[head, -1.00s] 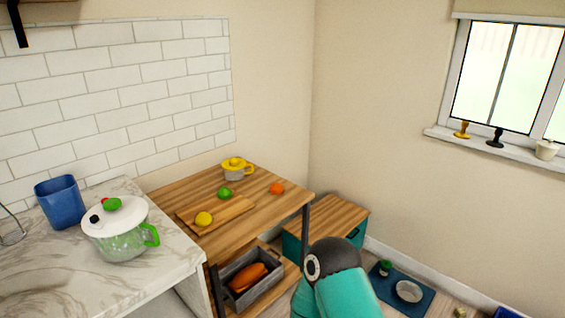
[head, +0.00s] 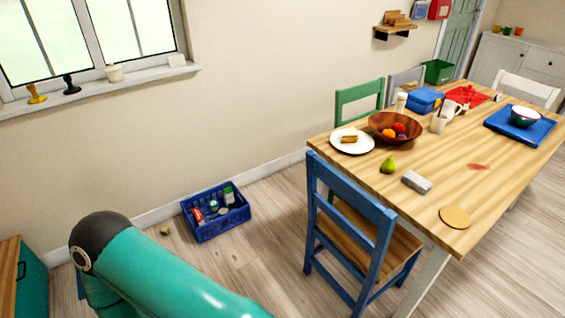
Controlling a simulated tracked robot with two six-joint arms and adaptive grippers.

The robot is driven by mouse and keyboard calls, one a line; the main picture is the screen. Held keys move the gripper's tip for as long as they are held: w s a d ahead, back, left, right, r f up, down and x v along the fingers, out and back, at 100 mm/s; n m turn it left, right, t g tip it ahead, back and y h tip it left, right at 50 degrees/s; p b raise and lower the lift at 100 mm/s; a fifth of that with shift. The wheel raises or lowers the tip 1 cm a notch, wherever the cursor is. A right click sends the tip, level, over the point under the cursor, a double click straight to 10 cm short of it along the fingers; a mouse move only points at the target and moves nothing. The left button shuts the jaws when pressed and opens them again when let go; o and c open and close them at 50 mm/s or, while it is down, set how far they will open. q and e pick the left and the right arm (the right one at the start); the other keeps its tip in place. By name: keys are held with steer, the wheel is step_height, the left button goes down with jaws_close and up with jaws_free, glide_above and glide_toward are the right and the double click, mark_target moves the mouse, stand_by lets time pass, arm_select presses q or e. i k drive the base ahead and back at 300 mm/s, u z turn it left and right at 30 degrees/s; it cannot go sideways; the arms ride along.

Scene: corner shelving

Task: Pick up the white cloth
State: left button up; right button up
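No thing in view is clearly a white cloth. A small pale grey block-like item (head: 416,182) lies on the wooden table (head: 480,185); I cannot tell whether it is a folded cloth. A teal link of one of my arms crosses the lower left of the head view. Neither gripper shows.
A blue chair (head: 350,225) stands at the table's near left side. A blue crate (head: 215,213) with several items is on the floor by the wall. A fruit bowl (head: 395,126), a plate (head: 352,141) and a pear (head: 388,165) are on the table. Floor between crate and chair is clear.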

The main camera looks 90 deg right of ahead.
mark_target(421, 185)
steer(key=z, duration=0.2)
steer(key=i, duration=0.3)
steer(key=z, duration=2.8)
steer(key=i, duration=0.3)
steer(key=z, duration=1.55)
steer(key=k, duration=0.6)
steer(key=z, duration=0.5)
steer(key=i, duration=1.7)
steer(key=u, duration=0.5)
